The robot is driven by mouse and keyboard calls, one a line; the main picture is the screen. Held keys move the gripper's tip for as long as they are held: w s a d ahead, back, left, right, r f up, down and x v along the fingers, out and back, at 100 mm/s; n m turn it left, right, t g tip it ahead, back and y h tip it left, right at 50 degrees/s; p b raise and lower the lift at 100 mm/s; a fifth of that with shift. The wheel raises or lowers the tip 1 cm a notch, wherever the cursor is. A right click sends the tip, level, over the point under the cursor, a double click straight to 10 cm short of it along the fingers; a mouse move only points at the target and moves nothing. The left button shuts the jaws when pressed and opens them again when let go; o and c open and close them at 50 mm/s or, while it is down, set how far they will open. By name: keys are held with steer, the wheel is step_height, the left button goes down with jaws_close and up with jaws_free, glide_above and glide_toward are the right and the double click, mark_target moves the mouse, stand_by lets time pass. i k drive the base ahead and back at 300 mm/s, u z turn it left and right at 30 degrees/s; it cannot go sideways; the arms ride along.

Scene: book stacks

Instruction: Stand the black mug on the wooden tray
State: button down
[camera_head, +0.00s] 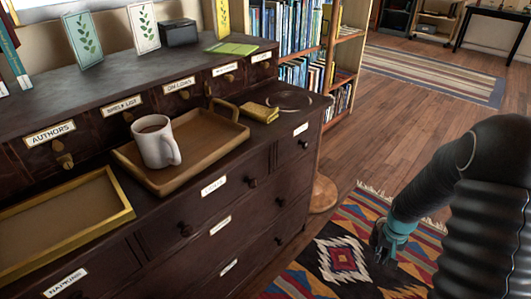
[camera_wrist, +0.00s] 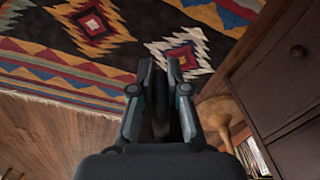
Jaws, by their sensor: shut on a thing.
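The wooden tray (camera_head: 212,137) with raised handles lies on the dark cabinet. A white mug (camera_head: 154,143) stands upright on its left part; the right part is bare. My gripper (camera_head: 384,250) is low over the patterned rug, right of the cabinet and well away from the tray. In the wrist view my gripper (camera_wrist: 159,68) has its fingers close together on a dark thing (camera_wrist: 160,112), seen narrowly between them. It looks like the black mug, but its shape and tilt are mostly hidden. No other black mug shows.
A yellow-rimmed tray (camera_head: 122,214) lies left of the wooden tray. A yellow book (camera_head: 259,113) and a dark round plate (camera_head: 289,100) lie to its right. A round wooden stool (camera_head: 322,193) stands by the cabinet's end. Cards and a dark box (camera_head: 179,33) stand behind on the raised shelf.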

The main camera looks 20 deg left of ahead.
mark_target(208, 137)
steer(key=k, duration=0.9)
steer(key=u, duration=0.15)
steer(key=i, duration=0.65)
steer(key=u, duration=0.45)
